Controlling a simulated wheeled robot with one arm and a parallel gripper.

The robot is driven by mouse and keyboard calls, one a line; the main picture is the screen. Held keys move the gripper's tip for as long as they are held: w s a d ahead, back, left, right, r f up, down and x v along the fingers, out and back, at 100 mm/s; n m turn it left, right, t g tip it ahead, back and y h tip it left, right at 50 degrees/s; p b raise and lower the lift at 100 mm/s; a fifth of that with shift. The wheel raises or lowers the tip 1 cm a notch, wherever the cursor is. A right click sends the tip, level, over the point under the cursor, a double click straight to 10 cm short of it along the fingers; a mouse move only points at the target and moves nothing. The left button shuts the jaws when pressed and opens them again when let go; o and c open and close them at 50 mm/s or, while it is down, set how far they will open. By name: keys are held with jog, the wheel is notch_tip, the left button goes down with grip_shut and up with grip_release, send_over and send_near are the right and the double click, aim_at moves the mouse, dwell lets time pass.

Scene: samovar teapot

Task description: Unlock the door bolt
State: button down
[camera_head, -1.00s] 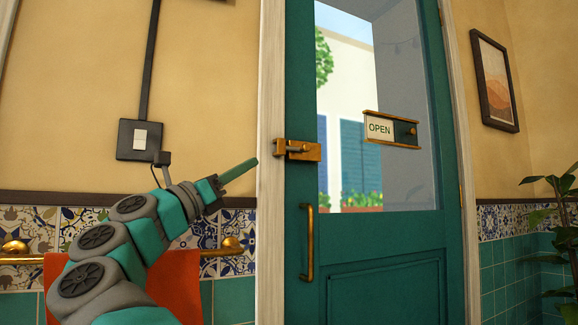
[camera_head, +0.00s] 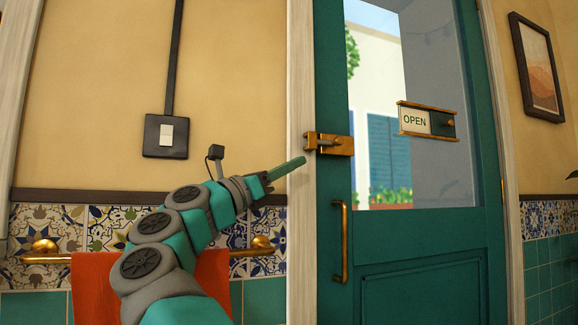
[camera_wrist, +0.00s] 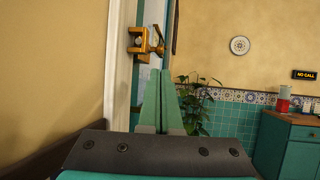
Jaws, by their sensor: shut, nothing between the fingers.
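The brass door bolt (camera_head: 329,144) sits at the left edge of the teal door (camera_head: 430,238), reaching over to the white frame. In the wrist view the bolt (camera_wrist: 146,42) shows ahead of the fingertips, a little up and to the left. My gripper (camera_head: 303,161) is shut and empty. Its fingertips point at the door frame, just left of and slightly below the bolt, and look apart from it. In the wrist view my gripper (camera_wrist: 160,74) has its two green fingers together. Whether the bolt's bar is seated in its catch is hard to tell.
A brass door handle (camera_head: 341,242) is below the bolt. An OPEN sign (camera_head: 415,120) is on the door's glass. A light switch (camera_head: 166,136) and a brass rail (camera_head: 60,258) with a red towel (camera_head: 92,285) are on the left wall. A plant (camera_wrist: 197,105) stands beyond the door.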

jog(key=p+x, duration=0.2)
jog(key=x, duration=0.8)
jog(key=shift+s+p, duration=0.1)
jog(key=shift+p, duration=0.25)
jog(key=shift+d, duration=0.1)
jog(key=shift+d, duration=0.1)
jog(key=d, duration=0.1)
jog(key=w+d, duration=0.1)
jog(key=d, duration=0.2)
jog(key=shift+w, duration=0.25)
jog(key=shift+f+b, duration=0.1)
jog(key=shift+b, duration=0.2)
jog(key=b, duration=0.6)
send_near(336, 143)
jog(key=f, duration=0.1)
jog(key=s+a+f, duration=0.1)
jog(key=f, duration=0.1)
jog(key=shift+s+a+f, duration=0.1)
jog(key=shift+s+a, duration=0.2)
jog(key=shift+s, duration=0.1)
